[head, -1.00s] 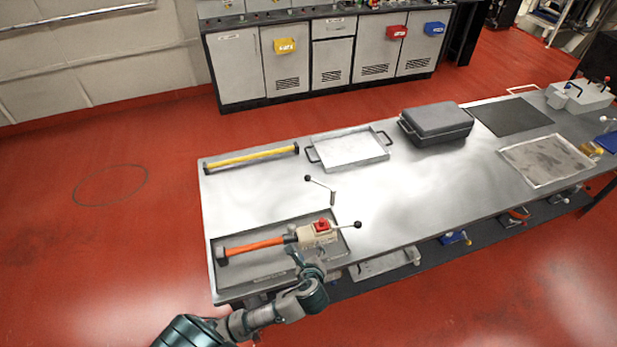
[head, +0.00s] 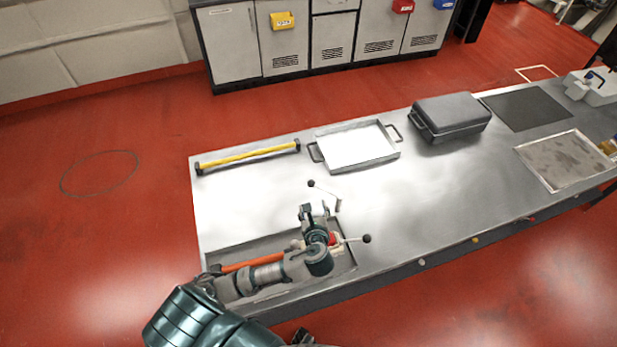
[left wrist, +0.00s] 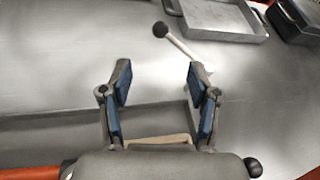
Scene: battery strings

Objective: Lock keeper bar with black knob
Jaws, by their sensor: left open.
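A pale crank-like bar with a black knob (head: 311,183) stands on the bench behind the shallow grey tray. In the left wrist view its knob (left wrist: 160,29) lies beyond the fingers, and its lower end is near the right fingertip. A second black knob (head: 366,238) on a pale rod sticks out right of the cream block with the red top; it also shows in the left wrist view (left wrist: 253,167). My left gripper (head: 315,211) is open and empty above the tray, in front of the crank-like bar and apart from its knob. My arm hides most of the block. My right gripper is not seen.
An orange bar (head: 253,262) lies in the grey tray (head: 225,253). A yellow bar (head: 248,156), a white handled tray (head: 352,143) and a dark case (head: 450,115) stand along the back. The bench's middle right is clear.

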